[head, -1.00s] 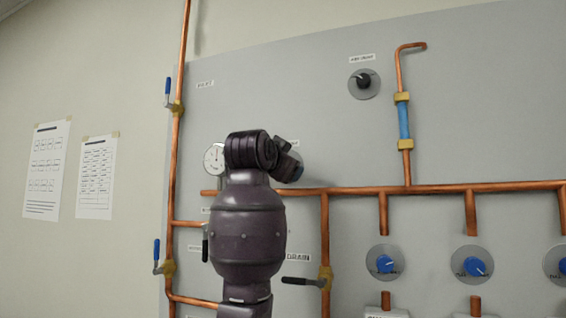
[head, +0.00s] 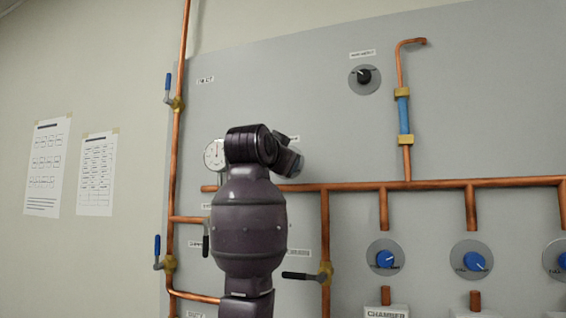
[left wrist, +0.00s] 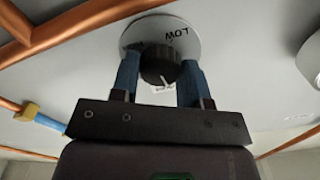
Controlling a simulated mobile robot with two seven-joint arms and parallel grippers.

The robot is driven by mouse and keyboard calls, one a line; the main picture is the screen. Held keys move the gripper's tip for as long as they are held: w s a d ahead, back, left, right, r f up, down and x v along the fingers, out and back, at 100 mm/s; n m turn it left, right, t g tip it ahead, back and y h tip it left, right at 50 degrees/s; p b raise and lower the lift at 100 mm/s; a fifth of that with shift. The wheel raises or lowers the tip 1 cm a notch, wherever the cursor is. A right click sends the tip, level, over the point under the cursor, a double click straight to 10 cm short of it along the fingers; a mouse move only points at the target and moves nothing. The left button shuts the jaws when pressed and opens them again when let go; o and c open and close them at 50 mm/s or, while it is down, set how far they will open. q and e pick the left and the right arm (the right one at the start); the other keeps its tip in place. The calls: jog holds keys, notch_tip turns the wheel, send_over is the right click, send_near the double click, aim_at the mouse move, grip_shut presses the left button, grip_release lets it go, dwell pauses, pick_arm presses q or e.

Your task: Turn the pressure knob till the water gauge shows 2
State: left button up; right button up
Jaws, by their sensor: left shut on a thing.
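The pressure knob (left wrist: 160,66) is black and sits on a pale round plate marked LOW (left wrist: 178,25). In the left wrist view, the two blue fingers of my left gripper (left wrist: 158,75) are shut on it from both sides. Its white pointer mark faces the camera side. In the head view my left arm hides the knob, and only the edge of its plate shows beside the gripper. The water gauge (head: 213,155) is a white round dial left of my wrist, partly covered by it; its reading is too small to tell. My right gripper is not in view.
Copper pipes (head: 430,183) run across the grey panel (head: 290,90). Another black knob (head: 364,76) is at the upper right. Several blue knobs (head: 385,259) are at the lower right. Lever valves (head: 301,276) with dark or blue handles stick out near my arm.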

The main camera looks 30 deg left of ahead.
pick_arm(q)
jog(key=n+b, duration=0.2)
jog(key=n, duration=1)
jog(key=shift+a, duration=0.1)
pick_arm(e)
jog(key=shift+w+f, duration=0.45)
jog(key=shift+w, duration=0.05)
pick_arm(q)
jog(key=o, duration=0.9)
jog(key=shift+s, duration=0.1)
